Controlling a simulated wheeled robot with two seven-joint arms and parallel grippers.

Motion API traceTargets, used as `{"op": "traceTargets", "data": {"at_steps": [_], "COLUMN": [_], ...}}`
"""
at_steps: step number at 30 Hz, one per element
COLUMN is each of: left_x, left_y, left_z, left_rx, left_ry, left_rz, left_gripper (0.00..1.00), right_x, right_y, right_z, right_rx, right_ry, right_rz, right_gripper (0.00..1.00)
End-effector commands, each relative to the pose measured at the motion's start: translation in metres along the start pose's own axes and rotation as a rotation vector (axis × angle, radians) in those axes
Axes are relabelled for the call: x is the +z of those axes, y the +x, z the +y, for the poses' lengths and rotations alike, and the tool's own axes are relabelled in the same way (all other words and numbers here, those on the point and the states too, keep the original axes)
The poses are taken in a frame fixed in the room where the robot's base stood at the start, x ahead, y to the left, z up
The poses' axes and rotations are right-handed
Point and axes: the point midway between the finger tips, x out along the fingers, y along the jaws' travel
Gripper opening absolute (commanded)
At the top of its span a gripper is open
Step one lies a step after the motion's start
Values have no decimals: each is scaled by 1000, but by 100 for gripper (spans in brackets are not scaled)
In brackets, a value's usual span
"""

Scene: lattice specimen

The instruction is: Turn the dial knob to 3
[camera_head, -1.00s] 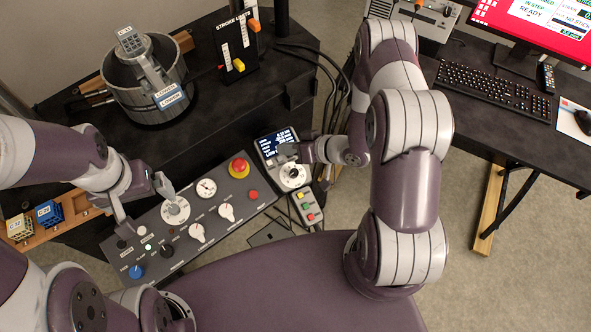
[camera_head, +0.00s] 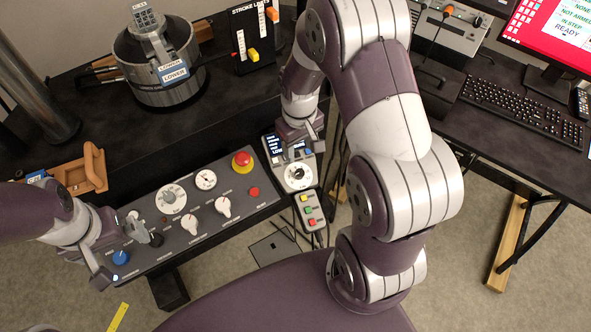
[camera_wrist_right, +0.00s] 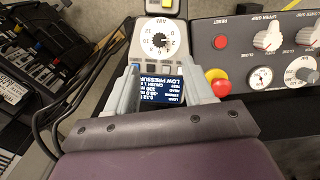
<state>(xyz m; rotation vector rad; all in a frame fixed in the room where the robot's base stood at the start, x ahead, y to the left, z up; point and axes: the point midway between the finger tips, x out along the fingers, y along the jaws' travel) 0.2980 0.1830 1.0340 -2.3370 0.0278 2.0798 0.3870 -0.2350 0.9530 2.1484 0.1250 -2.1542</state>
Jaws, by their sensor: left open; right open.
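A white round dial knob (camera_head: 298,175) with numbers around its black centre sits below a small lit display on a grey unit. It also shows in the right wrist view (camera_wrist_right: 159,40), beyond my fingertips. My right gripper (camera_head: 298,152) is open and empty above the display, apart from the dial in the picture. In the right wrist view its two fingers (camera_wrist_right: 167,76) stand on either side of the display. My left gripper (camera_head: 134,257) is open at the lower left end of the control panel, with a blue knob (camera_head: 121,257) showing between its fingers.
The control panel (camera_head: 235,205) carries a grey dial (camera_head: 171,198), white knobs, a gauge and a red emergency button (camera_head: 242,160). A small button box (camera_head: 309,209) lies below the dial unit. A metal cylinder (camera_head: 165,75) stands behind. A keyboard (camera_head: 522,110) is at the right.

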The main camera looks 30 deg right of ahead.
Motion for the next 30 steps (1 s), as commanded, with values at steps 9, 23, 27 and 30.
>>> {"op": "traceTargets", "data": {"at_steps": [9, 23, 27, 30], "left_x": [0, 0, 0, 0], "left_y": [-4, -4, -4, -4], "left_z": [0, 0, 0, 0], "left_rx": [0, 0, 0, 0], "left_ry": [0, 0, 0, 0], "left_rz": [0, 0, 0, 0], "left_gripper": [100, 100, 100, 100], "right_x": [1, 0, 0, 0], "right_y": [80, 110, 109, 109], "right_z": [0, 1, 1, 1], "right_rx": [0, 2, 2, 2], "right_ry": [1, 2, 2, 2], "right_rz": [-4, 1, 1, 1], "right_gripper": [53, 53, 20, 0]}}
